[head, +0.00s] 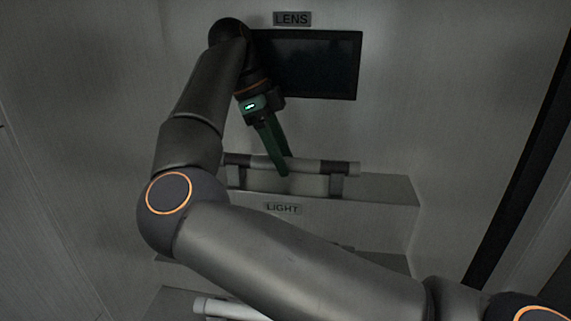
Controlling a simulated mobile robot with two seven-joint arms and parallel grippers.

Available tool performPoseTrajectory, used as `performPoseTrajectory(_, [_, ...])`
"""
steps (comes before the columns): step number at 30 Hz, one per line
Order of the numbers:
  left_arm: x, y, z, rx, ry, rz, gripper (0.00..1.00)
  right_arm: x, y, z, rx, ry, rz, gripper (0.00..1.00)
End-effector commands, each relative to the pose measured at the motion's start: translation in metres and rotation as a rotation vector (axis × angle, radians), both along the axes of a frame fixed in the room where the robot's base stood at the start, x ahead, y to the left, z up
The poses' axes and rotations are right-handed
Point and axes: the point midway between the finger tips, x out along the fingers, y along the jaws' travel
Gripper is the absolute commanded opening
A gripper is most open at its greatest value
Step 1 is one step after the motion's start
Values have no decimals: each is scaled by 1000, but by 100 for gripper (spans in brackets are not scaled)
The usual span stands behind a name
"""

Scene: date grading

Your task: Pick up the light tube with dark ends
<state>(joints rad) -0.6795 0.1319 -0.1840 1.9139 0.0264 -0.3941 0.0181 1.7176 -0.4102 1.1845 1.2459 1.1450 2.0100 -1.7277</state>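A light tube with dark sections near its ends (312,165) lies level across two upright supports on the upper shelf, above the LIGHT label. My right gripper (284,166) reaches down to the middle of this tube. One green finger crosses in front of the tube and the other appears to be behind it. I cannot tell whether the fingers touch or grip it. My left gripper is not in view.
A dark screen (318,65) under a LENS sign (292,19) hangs on the back wall, close to my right wrist. The upper shelf (385,190) bears a LIGHT label (283,208). Another pale tube (207,306) lies lower down, mostly hidden by my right arm. Walls flank both sides.

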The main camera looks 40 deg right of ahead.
Motion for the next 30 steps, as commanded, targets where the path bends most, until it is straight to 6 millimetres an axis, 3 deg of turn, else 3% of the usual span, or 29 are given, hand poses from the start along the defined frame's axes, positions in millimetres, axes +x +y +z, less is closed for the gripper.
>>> performPoseTrajectory(2, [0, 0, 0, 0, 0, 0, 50, 0, 0, 0, 0, 0, 0, 43])
performPoseTrajectory(13, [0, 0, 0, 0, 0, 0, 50, 0, 0, 0, 0, 0, 0, 1])
performPoseTrajectory(30, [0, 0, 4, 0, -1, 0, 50, 0, -1, 6, -1, 0, -2, 0])
